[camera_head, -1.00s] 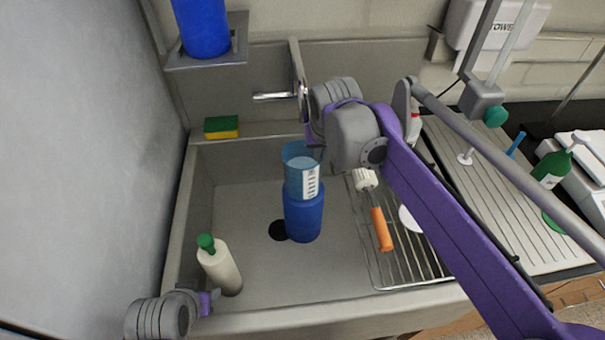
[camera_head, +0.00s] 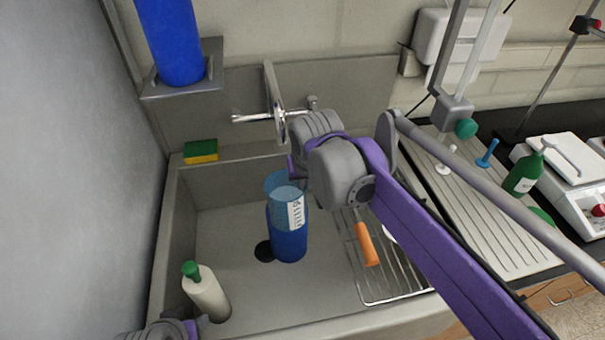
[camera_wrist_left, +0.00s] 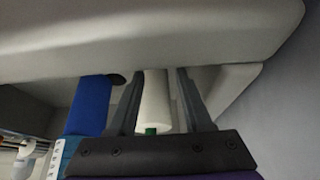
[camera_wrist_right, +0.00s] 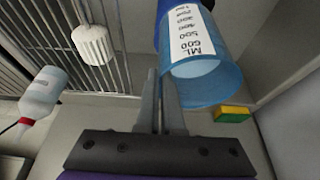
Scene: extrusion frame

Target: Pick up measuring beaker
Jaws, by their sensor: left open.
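The measuring beaker (camera_head: 284,194) is clear blue with a white scale label, above the sink floor at the blue cylinder (camera_head: 290,240); the label reads ML 600 in the right wrist view (camera_wrist_right: 207,70). My right gripper (camera_wrist_right: 161,78) is at the beaker's rim, its fingers close together with a narrow gap, seemingly with the beaker wall between them. In the head view the right fingertips are mostly hidden by the wrist. My left gripper (camera_wrist_left: 160,75) is open and empty, low at the sink's front left; only a bit of that arm shows in the head view.
A white bottle with a green cap (camera_head: 205,292) stands in the sink at left. A green and yellow sponge (camera_head: 201,151) lies on the back rim. A wire rack with an orange-handled brush (camera_head: 367,244) is right of the beaker. The tap (camera_head: 279,110) is behind.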

